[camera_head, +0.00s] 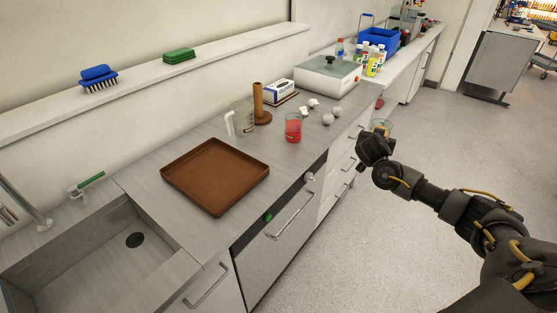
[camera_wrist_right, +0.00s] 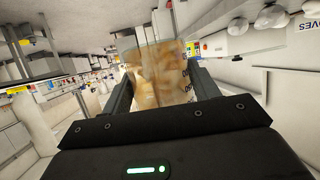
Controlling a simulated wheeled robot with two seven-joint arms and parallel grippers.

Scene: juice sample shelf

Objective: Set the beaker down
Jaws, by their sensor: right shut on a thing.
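My right gripper (camera_head: 377,139) is shut on a beaker (camera_head: 383,126) that holds amber liquid. It holds the beaker in the air over the floor, just off the front edge of the counter. In the right wrist view the beaker (camera_wrist_right: 160,78) sits between both fingers of the gripper (camera_wrist_right: 160,88), with dark print on its side. The beaker's lower part is hidden behind the gripper in the head view. A second beaker with red liquid (camera_head: 293,129) stands on the counter (camera_head: 190,141). My left gripper is not in view.
A brown tray (camera_head: 214,210) lies empty between the sink (camera_head: 95,260) and a clear jug (camera_head: 241,122). A brown stand (camera_head: 263,117), glove box (camera_head: 280,90), small round objects (camera_head: 328,119) and a grey machine (camera_head: 327,75) stand behind. Bottles and a blue crate (camera_head: 377,40) are farther back.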

